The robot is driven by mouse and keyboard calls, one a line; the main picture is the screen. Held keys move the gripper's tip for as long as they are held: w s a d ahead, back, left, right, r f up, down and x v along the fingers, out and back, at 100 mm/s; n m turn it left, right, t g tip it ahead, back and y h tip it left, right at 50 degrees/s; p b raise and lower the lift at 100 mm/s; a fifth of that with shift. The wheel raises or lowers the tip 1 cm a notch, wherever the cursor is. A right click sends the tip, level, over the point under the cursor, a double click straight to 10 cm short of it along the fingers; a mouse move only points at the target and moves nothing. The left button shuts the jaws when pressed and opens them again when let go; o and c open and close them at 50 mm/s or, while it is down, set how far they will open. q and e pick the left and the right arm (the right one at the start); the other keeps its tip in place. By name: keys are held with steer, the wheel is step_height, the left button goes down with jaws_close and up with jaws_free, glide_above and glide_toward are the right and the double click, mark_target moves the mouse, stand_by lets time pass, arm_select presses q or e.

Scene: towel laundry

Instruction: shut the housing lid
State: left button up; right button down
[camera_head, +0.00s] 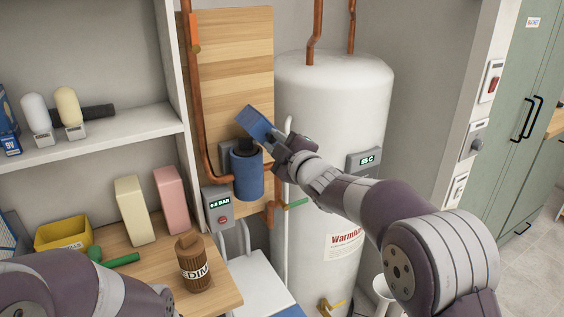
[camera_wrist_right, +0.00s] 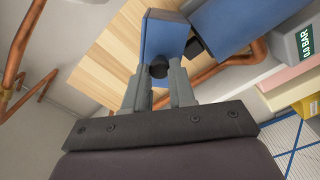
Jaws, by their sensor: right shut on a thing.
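The blue housing (camera_head: 247,177) hangs upright on the wooden board with a dark opening at its top. Its blue lid (camera_head: 252,121) is tilted up above the opening, clearly open. In the wrist view the lid (camera_wrist_right: 158,37) has a dark round knob (camera_wrist_right: 158,70), and the housing (camera_wrist_right: 245,22) lies to its right. My right gripper (camera_head: 276,138) is at the lid's right side, shut on the knob; its fingertips (camera_wrist_right: 158,82) are on either side of it. My left arm enters at the bottom left, but its gripper is out of view.
A copper pipe (camera_head: 196,110) runs left of the housing, with a gauge box (camera_head: 217,209) below. A white tank (camera_head: 345,100) stands close on the right. A brown bottle (camera_head: 193,265) stands on the wooden counter (camera_head: 222,293) in front.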

steer(key=shift+s+a+f+n+b, duration=0.3)
steer(key=shift+a+f+n+b, duration=0.25)
steer(key=shift+n+b, duration=1.4)
steer(key=shift+s+a+f+n+b, duration=0.35)
steer(key=shift+a+n+b, duration=0.25)
steer(key=shift+n+b, duration=1.35)
steer(key=shift+s+a+f+n+b, duration=0.25)
steer(key=shift+a+f+n+b, duration=0.3)
steer(key=shift+n+b, duration=1.4)
steer(key=shift+m+b, duration=0.6)
steer(key=shift+m, duration=0.05)
steer(key=c, duration=1)
jaws_free()
steer(key=shift+o, duration=0.2)
steer(key=shift+s, duration=0.1)
steer(key=b+v, duration=0.1)
steer(key=v, duration=1.1)
steer(key=shift+s+b, duration=0.25)
steer(key=shift+b, duration=0.15)
steer(key=shift+d, duration=0.1)
